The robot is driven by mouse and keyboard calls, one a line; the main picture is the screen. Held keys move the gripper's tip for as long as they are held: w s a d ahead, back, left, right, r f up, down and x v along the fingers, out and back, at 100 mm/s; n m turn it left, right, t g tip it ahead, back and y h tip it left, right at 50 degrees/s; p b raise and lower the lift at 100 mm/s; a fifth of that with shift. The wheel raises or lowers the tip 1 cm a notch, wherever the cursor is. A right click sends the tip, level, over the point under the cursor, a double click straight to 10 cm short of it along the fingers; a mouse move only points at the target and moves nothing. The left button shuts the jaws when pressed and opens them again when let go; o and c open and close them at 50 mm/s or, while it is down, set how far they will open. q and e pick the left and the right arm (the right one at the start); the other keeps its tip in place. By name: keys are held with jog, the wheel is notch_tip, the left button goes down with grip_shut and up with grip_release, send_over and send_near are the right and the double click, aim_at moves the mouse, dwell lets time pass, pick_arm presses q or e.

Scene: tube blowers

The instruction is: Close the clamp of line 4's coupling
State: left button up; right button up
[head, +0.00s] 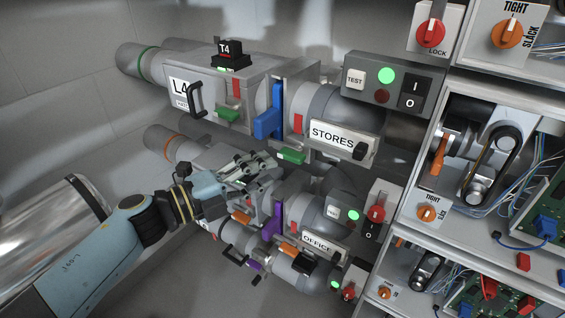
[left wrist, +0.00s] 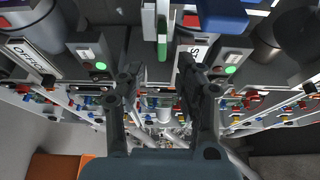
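Line 4's pipe section (head: 205,85) with its "L4" label runs across the upper part of the head view. Its coupling carries a blue lever-like part (head: 268,122) and a red mark. A green handle (head: 291,156) sticks out low at the coupling; I take it as the clamp's handle, but cannot tell how far it is closed. My left gripper (head: 266,165) is just left of and below this handle, apart from it. In the left wrist view its fingers (left wrist: 160,78) are open and empty, with the green handle (left wrist: 162,35) beyond the gap. My right gripper is not in view.
A lower line with the "OFFICE" plate (head: 318,244) and a purple part (head: 272,222) lies close under my left gripper. The "STORES" plate (head: 338,136) and a switch box (head: 388,82) stand right of the coupling. Open cabinets (head: 480,160) fill the right side.

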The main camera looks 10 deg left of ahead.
pick_arm(q)
jog(key=v, duration=0.5)
jog(key=shift+s+a, duration=0.1)
jog(key=shift+s, duration=0.05)
jog(key=s+a+f+n+g+y+b, duration=0.1)
jog(key=s+a+f+n+y+b, duration=0.25)
jog(key=f, duration=0.65)
jog(key=s+a+f+n+y+p, duration=0.1)
jog(key=s+a+f+n+y, duration=0.15)
jog(key=s+f+n, duration=0.6)
jog(key=s+a+f+n+g+y+b, duration=0.1)
jog(key=a+f+n+y+b, duration=0.15)
jog(key=f, duration=1.05)
jog(key=s+a+f+n+g+y, duration=0.1)
jog(key=s+f+n+g, duration=0.2)
jog(key=s, duration=0.7)
jog(key=s+a+f+n+g+y, duration=0.1)
jog(key=s+f+n+g, duration=0.3)
jog(key=s+f, duration=0.4)
jog(key=s+a+f+n+g+y, duration=0.1)
jog(key=s+f+n+g+y, duration=0.1)
jog(key=s, duration=1)
notch_tip(320, 180, down, 4)
jog(key=n+g, duration=0.1)
jog(key=n, duration=0.1)
jog(key=shift+s+r+n, duration=0.2)
jog(key=shift+s+n, duration=0.15)
jog(key=shift+s, duration=0.05)
jog(key=shift+a, duration=0.15)
